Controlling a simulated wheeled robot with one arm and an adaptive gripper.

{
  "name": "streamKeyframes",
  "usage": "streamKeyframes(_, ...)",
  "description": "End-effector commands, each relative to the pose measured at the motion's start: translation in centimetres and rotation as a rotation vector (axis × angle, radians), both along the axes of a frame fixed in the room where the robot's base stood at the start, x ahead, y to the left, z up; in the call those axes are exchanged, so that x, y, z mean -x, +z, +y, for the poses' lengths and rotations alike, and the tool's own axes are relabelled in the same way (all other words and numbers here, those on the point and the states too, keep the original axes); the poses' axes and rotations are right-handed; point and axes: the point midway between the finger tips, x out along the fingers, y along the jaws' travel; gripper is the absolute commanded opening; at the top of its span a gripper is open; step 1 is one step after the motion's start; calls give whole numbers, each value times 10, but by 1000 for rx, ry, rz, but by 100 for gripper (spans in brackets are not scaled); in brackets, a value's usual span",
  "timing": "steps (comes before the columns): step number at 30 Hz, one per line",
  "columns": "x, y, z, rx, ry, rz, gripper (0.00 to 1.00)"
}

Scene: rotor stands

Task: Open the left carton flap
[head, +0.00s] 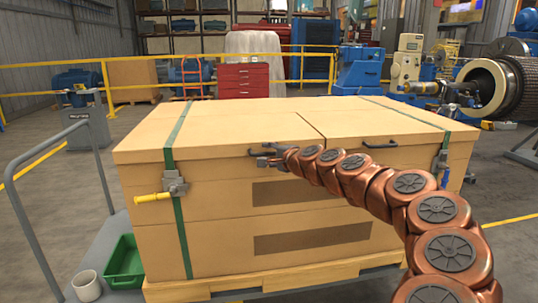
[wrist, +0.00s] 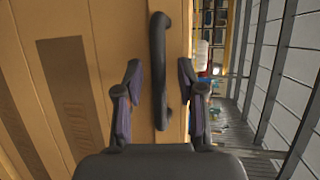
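The large tan carton (head: 200,238) stands on a wooden pallet. Its left flap (head: 235,130) lies flat and closed beside the right flap (head: 370,120). My gripper (head: 269,154) is at the front edge of the left flap, by its dark handle, which it partly hides in the head view. In the wrist view, the dark bar handle (wrist: 157,40) runs between the two fingers of my gripper (wrist: 160,72). The fingers are spread, with a visible gap on each side of the bar. Contact behind the bar cannot be seen.
Green straps (head: 179,225) with metal buckles (head: 174,185) cross the carton near both ends; the left buckle has a yellow lever (head: 152,197). The right flap has a dark handle (head: 380,144). A grey cart (head: 95,250) at left holds a green bin (head: 124,262) and a white cup (head: 86,286).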

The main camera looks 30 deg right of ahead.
Motion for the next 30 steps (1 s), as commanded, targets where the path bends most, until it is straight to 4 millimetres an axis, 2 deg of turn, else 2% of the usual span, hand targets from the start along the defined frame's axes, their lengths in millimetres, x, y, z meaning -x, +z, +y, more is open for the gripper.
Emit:
streamKeyframes(9,-1,-1,0,0,0,0,39)
streamKeyframes(21,-1,-1,0,0,0,1,0)
streamKeyframes(30,-1,-1,0,0,0,1,0)
